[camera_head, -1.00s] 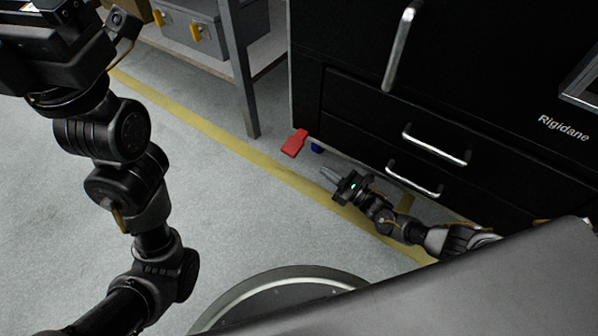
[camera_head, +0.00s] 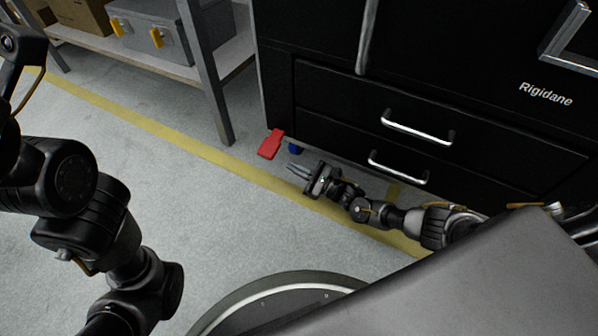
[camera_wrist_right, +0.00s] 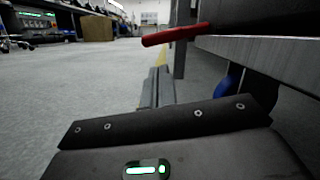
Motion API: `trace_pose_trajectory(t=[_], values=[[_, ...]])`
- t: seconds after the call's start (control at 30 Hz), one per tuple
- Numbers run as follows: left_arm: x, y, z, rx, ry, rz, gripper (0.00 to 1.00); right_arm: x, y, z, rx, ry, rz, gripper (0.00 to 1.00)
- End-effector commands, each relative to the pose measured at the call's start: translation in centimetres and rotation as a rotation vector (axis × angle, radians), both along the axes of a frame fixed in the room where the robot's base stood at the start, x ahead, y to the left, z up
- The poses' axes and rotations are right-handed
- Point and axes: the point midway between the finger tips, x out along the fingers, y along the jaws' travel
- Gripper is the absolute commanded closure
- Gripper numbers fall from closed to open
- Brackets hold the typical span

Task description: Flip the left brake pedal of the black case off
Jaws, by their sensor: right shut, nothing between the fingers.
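The black case (camera_head: 330,92) is a drawer cabinet marked Rigidane at the right of the head view. Its left brake pedal is a red tab (camera_head: 271,144) sticking out at the lower left corner, by a blue caster (camera_head: 295,148). In the right wrist view the red pedal (camera_wrist_right: 175,35) juts left from under the cabinet, ahead of and above the fingers. My right gripper (camera_head: 289,168) is shut and empty, low near the floor, just below and right of the pedal, with a gap between them. The left gripper is out of view; only my left arm shows.
A metal shelf (camera_head: 206,70) with a grey toolbox (camera_head: 160,42) and cardboard boxes stands left of the cabinet. A yellow floor line (camera_head: 150,125) runs under my right gripper. Open floor lies left of the pedal. Drawer handles (camera_head: 418,127) stick out above my right arm.

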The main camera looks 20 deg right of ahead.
Motion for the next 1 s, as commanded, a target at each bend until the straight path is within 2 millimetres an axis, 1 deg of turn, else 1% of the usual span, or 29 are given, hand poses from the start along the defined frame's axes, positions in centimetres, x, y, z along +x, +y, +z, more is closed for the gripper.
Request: trace_pose_trajectory(t=[0.03, 0.1, 0.3, 0.4, 0.57, 0.83, 1.0], values=[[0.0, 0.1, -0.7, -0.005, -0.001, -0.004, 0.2, 0.7, 0.7, -0.1, 0.002, -0.003, 0.002, 1.0], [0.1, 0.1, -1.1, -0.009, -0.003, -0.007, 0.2, 1.6, 1.5, 0.2, 0.002, -0.003, 0.002, 1.0], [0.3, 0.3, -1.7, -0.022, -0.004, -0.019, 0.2, 3.5, 3.3, 0.9, 0.001, -0.001, 0.0, 1.0], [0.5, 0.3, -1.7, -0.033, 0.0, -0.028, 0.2, 4.0, 3.8, 1.1, 0.001, 0.0, 0.001, 1.0], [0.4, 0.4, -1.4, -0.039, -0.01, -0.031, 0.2, 4.4, 4.1, 1.4, 0.0, 0.001, 0.0, 1.0], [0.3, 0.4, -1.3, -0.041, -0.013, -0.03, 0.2, 4.4, 4.1, 1.4, 0.0, 0.001, 0.0, 1.0], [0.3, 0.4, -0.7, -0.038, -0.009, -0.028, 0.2, 4.1, 3.4, 1.8, 0.015, 0.015, -0.012, 1.0]])
